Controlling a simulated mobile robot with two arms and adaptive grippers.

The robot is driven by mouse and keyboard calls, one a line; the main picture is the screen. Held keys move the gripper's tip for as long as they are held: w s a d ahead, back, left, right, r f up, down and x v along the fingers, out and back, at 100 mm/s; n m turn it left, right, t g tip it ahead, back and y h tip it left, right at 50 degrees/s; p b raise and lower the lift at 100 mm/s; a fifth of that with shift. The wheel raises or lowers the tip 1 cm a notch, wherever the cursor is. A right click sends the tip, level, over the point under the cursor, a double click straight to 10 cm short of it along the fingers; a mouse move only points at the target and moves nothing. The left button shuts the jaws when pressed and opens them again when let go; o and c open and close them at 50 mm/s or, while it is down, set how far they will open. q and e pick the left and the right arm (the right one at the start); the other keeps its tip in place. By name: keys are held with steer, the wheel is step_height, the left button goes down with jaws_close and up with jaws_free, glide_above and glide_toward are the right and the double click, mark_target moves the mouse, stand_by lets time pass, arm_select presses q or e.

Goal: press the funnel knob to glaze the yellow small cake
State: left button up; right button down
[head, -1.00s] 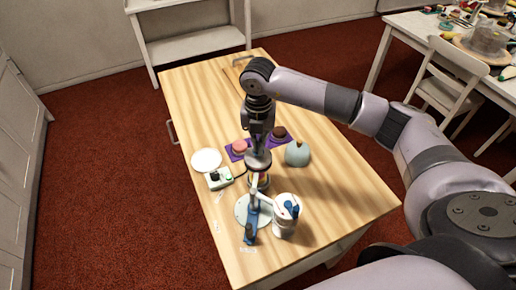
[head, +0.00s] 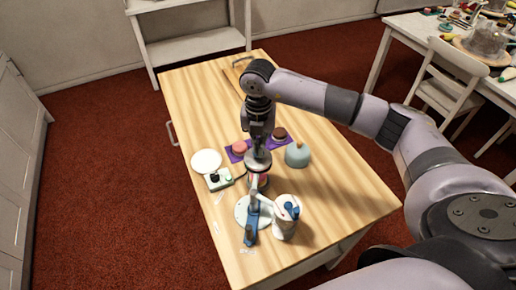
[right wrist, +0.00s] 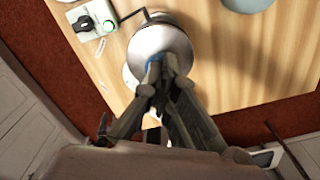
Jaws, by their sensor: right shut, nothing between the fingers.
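My right gripper (head: 257,143) is shut and empty, pointing down at the metal funnel (head: 258,163). In the right wrist view its fingertips (right wrist: 163,62) are over the pale funnel dish (right wrist: 160,40). A bit of blue, perhaps the knob, shows at the tips; the fingers hide most of it, and I cannot tell whether it is pressed. The yellow small cake cannot be made out; the funnel and stand block the space beneath. A pink cake (head: 240,147) and a dark brown cake (head: 279,133) sit on a purple mat (head: 262,146). My left gripper is not in view.
A white plate (head: 206,161) and a control box (head: 218,179) with a black knob lie left of the funnel. A pale blue dome (head: 297,154) stands right. A white container (head: 287,216) with blue parts stands in front, beside a pale disc (head: 241,211). The table's right side is clear.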

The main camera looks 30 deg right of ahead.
steer(key=shift+r+p, duration=1.8)
steer(key=shift+r, duration=1.45)
steer(key=shift+f, duration=0.1)
